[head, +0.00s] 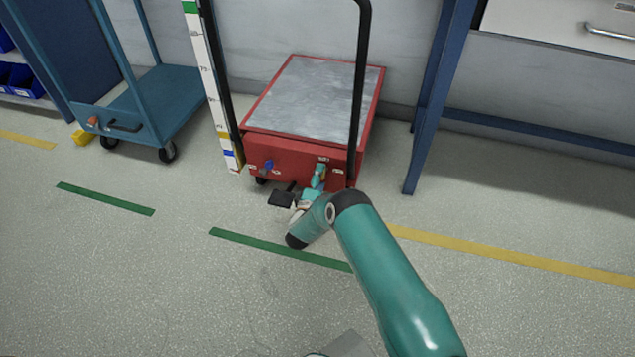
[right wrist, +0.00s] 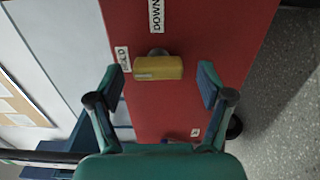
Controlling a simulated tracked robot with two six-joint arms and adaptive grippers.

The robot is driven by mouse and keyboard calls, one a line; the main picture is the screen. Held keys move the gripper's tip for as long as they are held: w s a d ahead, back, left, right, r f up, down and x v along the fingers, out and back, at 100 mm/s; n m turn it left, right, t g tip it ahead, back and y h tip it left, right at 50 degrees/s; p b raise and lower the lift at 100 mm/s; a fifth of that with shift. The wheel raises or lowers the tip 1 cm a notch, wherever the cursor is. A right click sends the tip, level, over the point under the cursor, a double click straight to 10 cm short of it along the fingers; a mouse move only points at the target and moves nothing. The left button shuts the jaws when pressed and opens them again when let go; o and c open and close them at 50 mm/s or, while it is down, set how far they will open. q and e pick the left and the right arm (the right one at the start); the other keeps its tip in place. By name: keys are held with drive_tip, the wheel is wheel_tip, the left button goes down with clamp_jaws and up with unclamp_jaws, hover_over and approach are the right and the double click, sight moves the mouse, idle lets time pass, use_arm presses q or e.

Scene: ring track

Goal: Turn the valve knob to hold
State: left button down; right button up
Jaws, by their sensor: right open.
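The yellow valve knob (right wrist: 158,69) sticks out from the red front panel of the cart (right wrist: 190,35). In the right wrist view its bar lies crosswise between my fingertips. A white label reading HOLD (right wrist: 122,59) is to its left and one reading DOWN (right wrist: 156,14) is above it. My right gripper (right wrist: 163,85) is open around the knob, with a gap on each side. In the head view the right gripper (head: 318,178) is at the right part of the cart's front and mostly covers the knob. My left gripper is not in view.
A blue handle (head: 266,167) sits at the left of the same panel. A black pedal (head: 282,198) is below it. Black upright bars rise beside the cart. A blue trolley (head: 165,100) stands at left and a blue bench leg (head: 425,130) at right. The front floor is clear.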

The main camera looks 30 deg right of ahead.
drive_tip(key=v, duration=1.2)
drive_tip(key=shift+f, duration=0.1)
